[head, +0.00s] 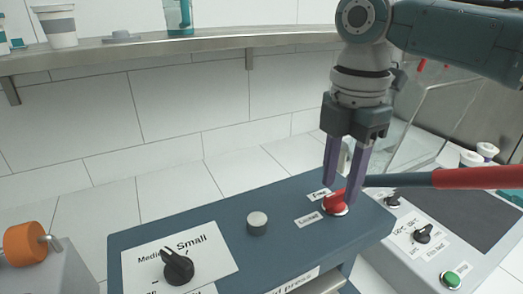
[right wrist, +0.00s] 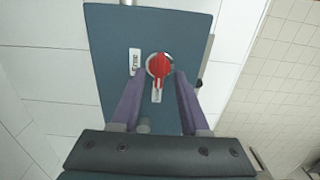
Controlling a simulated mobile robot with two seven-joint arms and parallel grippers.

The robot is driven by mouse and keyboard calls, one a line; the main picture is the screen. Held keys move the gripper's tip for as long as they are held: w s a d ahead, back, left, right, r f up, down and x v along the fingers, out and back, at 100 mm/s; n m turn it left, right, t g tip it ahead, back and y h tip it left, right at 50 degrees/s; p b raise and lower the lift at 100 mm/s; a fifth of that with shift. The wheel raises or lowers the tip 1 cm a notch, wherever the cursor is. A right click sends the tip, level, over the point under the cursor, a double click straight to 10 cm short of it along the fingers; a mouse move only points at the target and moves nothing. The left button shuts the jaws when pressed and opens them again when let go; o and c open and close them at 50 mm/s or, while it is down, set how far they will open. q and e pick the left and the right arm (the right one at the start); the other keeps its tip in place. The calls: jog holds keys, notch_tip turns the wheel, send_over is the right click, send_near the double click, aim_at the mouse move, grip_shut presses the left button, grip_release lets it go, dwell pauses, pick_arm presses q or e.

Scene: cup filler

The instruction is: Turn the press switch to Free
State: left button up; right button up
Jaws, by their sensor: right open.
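The red press switch (head: 336,203) sits at the right end of the blue press panel (head: 200,222). The "Free" label (head: 320,194) is at its far left side and the "Locked" label (head: 309,219) at its near left. My right gripper (head: 343,188) points down over the switch, open, with purple fingers. In the right wrist view the red switch (right wrist: 159,66) shows between the fingertips, with a gap on each side. Its narrow end points down toward the lower label (right wrist: 156,96), not toward the left label (right wrist: 134,62). My left gripper is not in view.
A dark rod with a red grip (head: 478,177) reaches in from the right, close to the right gripper. A grey knob (head: 257,222) and a black size dial (head: 177,266) stand on the panel. Another machine with a green button (head: 451,279) is at right.

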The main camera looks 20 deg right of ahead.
jog(key=shift+f, duration=0.7)
grip_shut()
